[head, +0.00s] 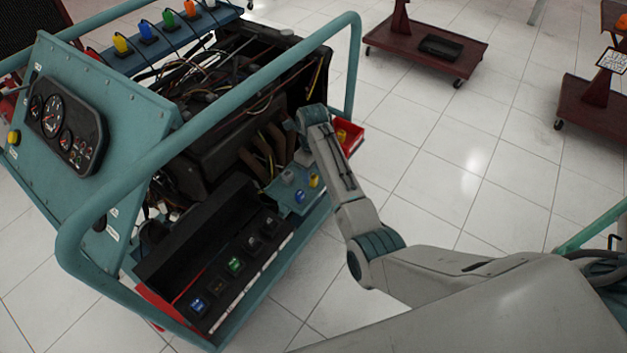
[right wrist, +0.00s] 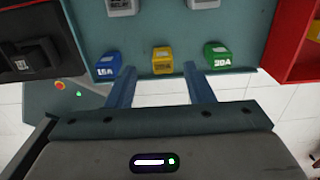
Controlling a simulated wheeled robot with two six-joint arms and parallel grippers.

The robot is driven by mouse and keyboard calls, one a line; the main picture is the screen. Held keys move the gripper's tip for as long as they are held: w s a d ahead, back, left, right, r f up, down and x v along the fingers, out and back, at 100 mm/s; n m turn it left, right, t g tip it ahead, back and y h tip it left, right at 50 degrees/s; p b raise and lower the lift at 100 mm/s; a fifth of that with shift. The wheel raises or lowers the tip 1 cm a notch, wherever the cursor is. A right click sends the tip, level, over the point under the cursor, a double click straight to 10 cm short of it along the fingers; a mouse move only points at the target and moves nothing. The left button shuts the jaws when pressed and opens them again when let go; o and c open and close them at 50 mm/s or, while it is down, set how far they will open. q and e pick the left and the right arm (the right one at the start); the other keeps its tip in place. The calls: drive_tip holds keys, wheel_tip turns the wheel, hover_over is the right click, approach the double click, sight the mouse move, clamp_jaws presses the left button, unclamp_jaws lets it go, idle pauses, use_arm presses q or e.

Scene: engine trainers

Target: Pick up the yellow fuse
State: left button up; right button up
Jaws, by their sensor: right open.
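The yellow fuse (right wrist: 163,58) stands on a teal shelf (right wrist: 140,32) at the edge of the engine trainer, between a blue fuse (right wrist: 108,66) on its left and a green fuse (right wrist: 217,55) on its right. My right gripper (right wrist: 162,78) is open and empty, with one finger on each side of the yellow fuse in the picture. Whether the fingertips reach its depth I cannot tell. In the head view the yellow fuse (head: 314,181) shows just left of my right forearm, and my right fingers do not show clearly. My left gripper is not in view.
Grey fuses (right wrist: 203,3) stand behind on the shelf. A red bin (head: 349,137) is beside it. A black fuse box (head: 222,262) with several fuses is at the trainer's front, under a teal rail (head: 210,130).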

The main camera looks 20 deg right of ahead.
sight(314, 176)
wheel_tip(314, 176, down, 4)
drive_tip(key=shift+w+d+f, duration=0.1)
drive_tip(key=shift+d, duration=0.05)
clamp_jaws()
idle(0.3)
